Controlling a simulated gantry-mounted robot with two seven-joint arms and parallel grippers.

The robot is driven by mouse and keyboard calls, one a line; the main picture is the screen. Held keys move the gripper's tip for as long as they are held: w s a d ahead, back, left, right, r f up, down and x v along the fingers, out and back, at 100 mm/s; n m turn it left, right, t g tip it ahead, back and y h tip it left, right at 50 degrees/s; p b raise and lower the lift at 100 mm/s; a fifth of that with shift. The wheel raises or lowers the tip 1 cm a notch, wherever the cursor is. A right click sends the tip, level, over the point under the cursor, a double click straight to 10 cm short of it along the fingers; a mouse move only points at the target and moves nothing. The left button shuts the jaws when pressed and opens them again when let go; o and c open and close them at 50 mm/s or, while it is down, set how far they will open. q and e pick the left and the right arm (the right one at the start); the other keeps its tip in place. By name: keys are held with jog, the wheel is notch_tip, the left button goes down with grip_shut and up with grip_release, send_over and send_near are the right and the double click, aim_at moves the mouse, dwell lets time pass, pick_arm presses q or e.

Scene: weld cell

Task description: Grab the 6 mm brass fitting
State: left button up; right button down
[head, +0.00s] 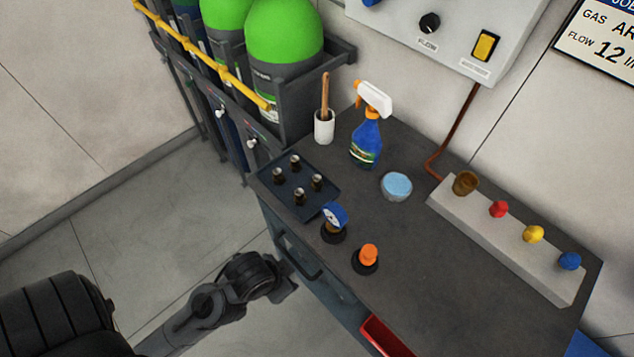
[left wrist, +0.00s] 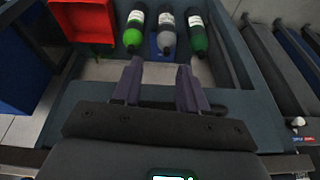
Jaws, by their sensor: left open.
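A dark tray (head: 318,207) at the near left corner of the bench holds several small fittings (head: 299,181), dark with pale tops. Their sizes cannot be read, so I cannot tell which is the 6 mm one. My left gripper (head: 283,277) is beside the bench's near left side, below the tray and apart from it. In the left wrist view its two fingers (left wrist: 158,85) are spread with nothing between them. No fitting shows in that view. My right gripper is not in view.
A white block (head: 510,238) holds coloured knobs. The wrist view shows bottles (left wrist: 167,35) and a red bin (left wrist: 92,20).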

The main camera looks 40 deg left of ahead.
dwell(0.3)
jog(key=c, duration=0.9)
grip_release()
